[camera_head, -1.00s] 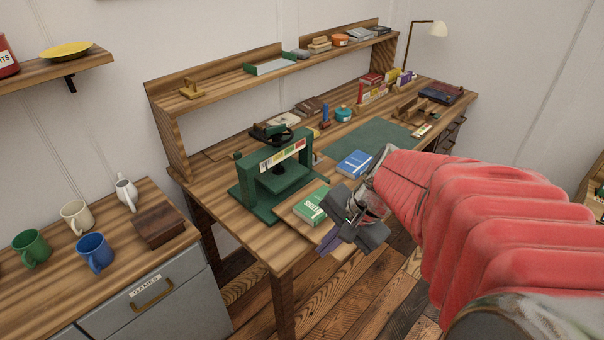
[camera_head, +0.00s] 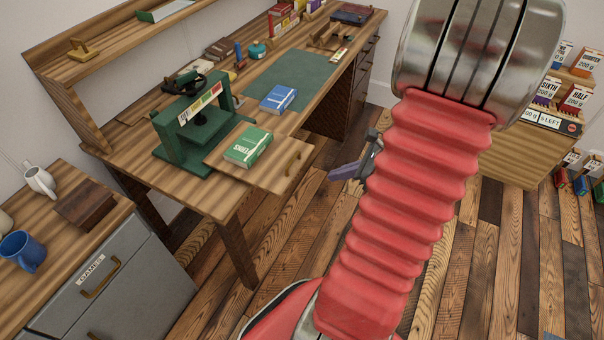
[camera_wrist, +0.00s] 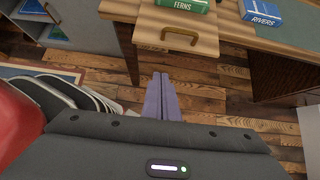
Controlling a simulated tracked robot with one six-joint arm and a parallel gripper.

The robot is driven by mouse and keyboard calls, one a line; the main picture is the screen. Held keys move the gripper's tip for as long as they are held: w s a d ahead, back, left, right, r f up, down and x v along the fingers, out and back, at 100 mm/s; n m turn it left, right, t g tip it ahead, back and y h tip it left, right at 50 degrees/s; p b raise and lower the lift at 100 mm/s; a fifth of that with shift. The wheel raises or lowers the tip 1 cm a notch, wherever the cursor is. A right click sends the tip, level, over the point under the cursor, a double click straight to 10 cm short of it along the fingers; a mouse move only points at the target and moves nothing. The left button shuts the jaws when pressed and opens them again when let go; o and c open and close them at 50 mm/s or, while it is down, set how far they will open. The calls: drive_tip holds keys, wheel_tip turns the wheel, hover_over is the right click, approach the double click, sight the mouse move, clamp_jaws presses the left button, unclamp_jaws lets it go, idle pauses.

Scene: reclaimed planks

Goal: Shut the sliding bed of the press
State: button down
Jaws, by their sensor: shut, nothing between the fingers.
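The green press (camera_head: 195,125) stands on the workbench. Its wooden sliding bed (camera_head: 268,178) sticks out past the bench's front edge, with a green book (camera_head: 248,146) lying on it. The book, labelled FERNS (camera_wrist: 184,4), also shows in the wrist view. A brass handle (camera_head: 291,162) is on the bed's front end; it shows in the wrist view (camera_wrist: 181,38) above the fingertips. My gripper (camera_head: 334,175) is shut and empty, out in front of the handle and apart from it. Its purple fingers (camera_wrist: 160,78) point toward the bed's front. My arm hides part of the gripper in the head view.
A blue book (camera_head: 278,98) lies on the bench beside the press, near a green mat (camera_head: 300,75). A grey drawer unit (camera_head: 110,275) with mugs stands at left. A wooden shelf unit with boxes (camera_head: 577,97) is at right. The floor (camera_head: 480,250) before the bench is clear.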

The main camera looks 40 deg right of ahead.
drive_tip(key=shift+d+f, duration=0.1)
idle(0.3)
drive_tip(key=w+r+x, duration=0.2)
drive_tip(key=x, duration=1)
drive_tip(key=shift+w+a+f, duration=0.2)
drive_tip(key=shift+a+f, duration=0.05)
drive_tip(key=shift+a, duration=0.2)
drive_tip(key=shift+d, duration=0.1)
drive_tip(key=shift+w, duration=0.15)
